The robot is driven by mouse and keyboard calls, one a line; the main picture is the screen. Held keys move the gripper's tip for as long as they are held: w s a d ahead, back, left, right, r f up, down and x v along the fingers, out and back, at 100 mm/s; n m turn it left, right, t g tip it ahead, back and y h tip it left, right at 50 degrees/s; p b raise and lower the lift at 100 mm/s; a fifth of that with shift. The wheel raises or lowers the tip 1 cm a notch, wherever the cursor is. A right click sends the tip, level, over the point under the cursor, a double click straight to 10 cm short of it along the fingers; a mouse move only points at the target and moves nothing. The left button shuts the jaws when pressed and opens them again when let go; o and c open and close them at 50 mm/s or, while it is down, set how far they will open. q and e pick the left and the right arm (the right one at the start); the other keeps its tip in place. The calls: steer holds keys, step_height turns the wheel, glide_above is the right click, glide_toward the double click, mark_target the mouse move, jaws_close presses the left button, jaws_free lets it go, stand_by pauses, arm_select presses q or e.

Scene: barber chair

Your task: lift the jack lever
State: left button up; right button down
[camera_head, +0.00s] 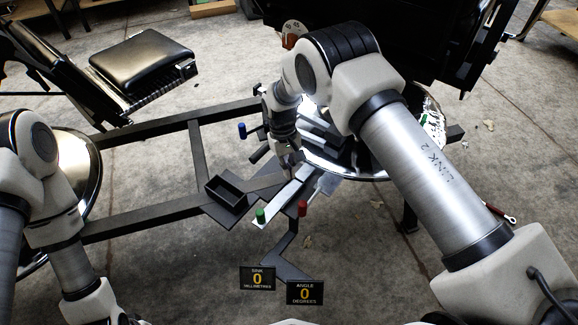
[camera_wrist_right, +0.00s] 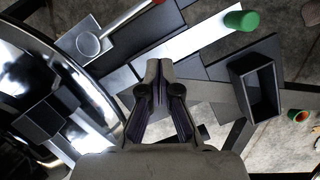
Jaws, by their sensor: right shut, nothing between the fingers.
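I cannot tell for certain which part is the jack lever. A flat bright bar with a green knob (camera_head: 260,215) lies over the dark frame, and the knob shows in the right wrist view (camera_wrist_right: 240,20). A red knob (camera_head: 302,208) stands just right of it. In the right wrist view, a silver rod (camera_wrist_right: 122,27) runs from a round pivot toward a red end at the top edge. My right gripper (camera_head: 292,168) is shut and empty above the bars; its closed fingertips (camera_wrist_right: 160,68) show in the wrist view. My left arm shows, but its gripper is out of view.
A dark open box (camera_head: 226,191) sits on the frame left of the bars. A round chrome base (camera_head: 420,112) stands behind my right arm. A sink sign (camera_head: 257,279) and an angle sign (camera_head: 305,292) both read 0. A black padded seat (camera_head: 140,60) is at upper left.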

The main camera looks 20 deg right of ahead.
steer(key=b+x, duration=0.1)
steer(key=x, duration=0.4)
steer(key=shift+s+f, duration=0.25)
steer(key=shift+f, duration=0.1)
steer(key=shift+s+d+r, duration=0.1)
steer(key=shift+s+d, duration=0.05)
steer(key=shift+s, duration=0.45)
steer(key=shift+s+d+r, duration=0.1)
steer(key=shift+s+d, duration=0.05)
steer(key=shift+s, duration=0.5)
arm_select(q)
steer(key=shift+f, duration=0.65)
arm_select(e)
steer(key=shift+s+d, duration=0.1)
steer(key=shift+s, duration=0.4)
arm_select(q)
steer(key=shift+r, duration=0.1)
arm_select(e)
steer(key=shift+s+d+p, duration=0.1)
steer(key=shift+s+p, duration=0.05)
steer(key=shift+p, duration=0.2)
arm_select(q)
steer(key=shift+s+a+r, duration=0.25)
steer(key=shift+s+r, duration=0.1)
arm_select(e)
steer(key=shift+s+n, duration=0.2)
steer(key=shift+n, duration=0.2)
